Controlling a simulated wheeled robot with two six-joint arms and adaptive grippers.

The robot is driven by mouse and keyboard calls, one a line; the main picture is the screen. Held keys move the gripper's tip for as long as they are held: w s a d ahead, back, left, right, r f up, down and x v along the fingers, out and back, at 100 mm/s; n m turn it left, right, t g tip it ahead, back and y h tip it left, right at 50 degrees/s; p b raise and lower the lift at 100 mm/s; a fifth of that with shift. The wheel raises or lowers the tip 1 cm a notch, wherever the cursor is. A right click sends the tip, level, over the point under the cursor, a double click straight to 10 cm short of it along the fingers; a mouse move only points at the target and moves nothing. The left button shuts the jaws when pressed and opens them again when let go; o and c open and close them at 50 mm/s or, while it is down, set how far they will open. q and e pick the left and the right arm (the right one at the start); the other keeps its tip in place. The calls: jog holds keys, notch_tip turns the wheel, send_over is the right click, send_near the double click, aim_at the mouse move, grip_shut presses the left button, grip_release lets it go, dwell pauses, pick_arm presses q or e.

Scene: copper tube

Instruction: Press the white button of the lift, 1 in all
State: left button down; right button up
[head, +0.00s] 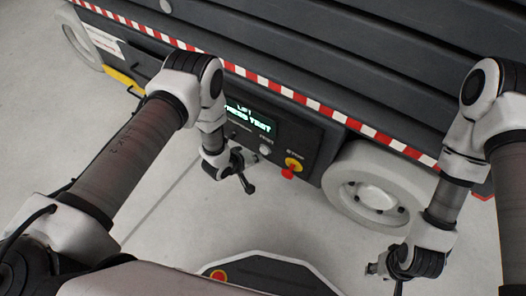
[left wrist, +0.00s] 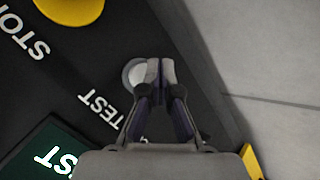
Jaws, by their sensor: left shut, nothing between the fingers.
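The white button (head: 265,150) sits on the dark control panel of the lift, between the lit green display (head: 250,118) and the stop button. In the left wrist view the round white button (left wrist: 134,73) lies beside the TEST lettering and is partly covered by my fingertips. My left gripper (left wrist: 153,70) is shut and empty, its tips overlapping the button's edge; I cannot tell whether they touch. In the head view my left gripper (head: 246,182) hangs in front of the panel. My right gripper (head: 374,268) is low at the right, away from the panel; its fingers are too small to judge.
A red stop button on a yellow base (head: 293,164) is on the same panel, right of the white button. A pale wheel (head: 372,190) of the lift stands further right. A red-and-white striped edge (head: 300,97) runs above the panel.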

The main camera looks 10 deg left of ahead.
pick_arm(q)
jog(key=shift+w, duration=0.15)
dwell(0.4)
jog(key=shift+w+d, duration=0.15)
jog(key=shift+w, duration=0.15)
jog(key=shift+w+d+b, duration=0.15)
jog(key=shift+w+b, duration=0.25)
jog(key=shift+w, duration=0.05)
dwell(0.6)
jog(key=shift+s, duration=0.1)
jog(key=shift+s+a+p, duration=0.3)
jog(key=shift+s+p, duration=0.25)
jog(key=shift+s, duration=0.25)
